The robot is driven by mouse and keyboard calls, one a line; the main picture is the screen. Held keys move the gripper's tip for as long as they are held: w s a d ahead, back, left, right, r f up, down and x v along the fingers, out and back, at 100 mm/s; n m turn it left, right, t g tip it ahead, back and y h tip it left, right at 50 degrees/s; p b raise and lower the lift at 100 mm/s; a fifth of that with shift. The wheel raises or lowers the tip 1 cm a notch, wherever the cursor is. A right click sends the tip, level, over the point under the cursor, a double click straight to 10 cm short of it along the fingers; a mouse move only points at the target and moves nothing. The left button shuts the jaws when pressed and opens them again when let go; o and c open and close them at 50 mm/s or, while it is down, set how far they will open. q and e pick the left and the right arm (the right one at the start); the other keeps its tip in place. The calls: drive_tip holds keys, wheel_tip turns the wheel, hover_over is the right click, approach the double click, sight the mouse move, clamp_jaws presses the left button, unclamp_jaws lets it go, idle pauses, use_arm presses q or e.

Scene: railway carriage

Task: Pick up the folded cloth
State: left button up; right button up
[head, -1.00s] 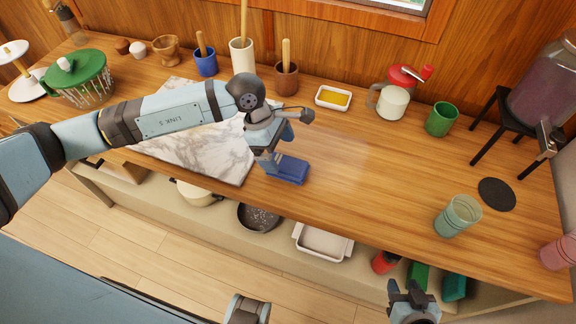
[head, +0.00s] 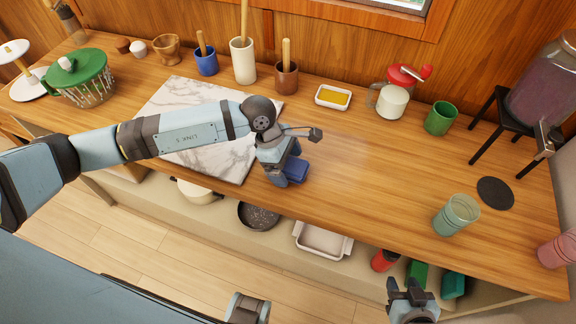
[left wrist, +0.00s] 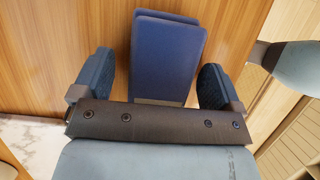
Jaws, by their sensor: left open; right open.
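The folded cloth (head: 296,169) is a small dark blue folded rectangle on the wooden counter, just right of the marble slab. In the left wrist view the cloth (left wrist: 165,55) lies between the two spread fingers. My left gripper (head: 287,175) is over it and hides part of it in the head view. In the left wrist view the left gripper (left wrist: 155,80) is open, with a gap between the cloth and each finger. My right gripper (head: 411,290) is open and empty at the bottom of the head view, in front of the counter.
A marble slab (head: 222,160) lies left of the cloth. A yellow-filled dish (head: 333,97), lidded jar (head: 392,102), green cup (head: 440,118) and glass (head: 457,214) stand to the right. Pans and a white tray (head: 322,240) sit on the shelf below. The counter right of the cloth is clear.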

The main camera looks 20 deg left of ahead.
use_arm(q)
drive_tip(key=shift+f, duration=0.1)
drive_tip(key=c, duration=1)
drive_tip(key=shift+r, duration=0.4)
wheel_tip(320, 180, up, 20)
drive_tip(key=b, duration=0.1)
drive_tip(key=shift+f, duration=0.15)
drive_tip(key=shift+o, duration=0.3)
drive_tip(key=shift+f, duration=0.1)
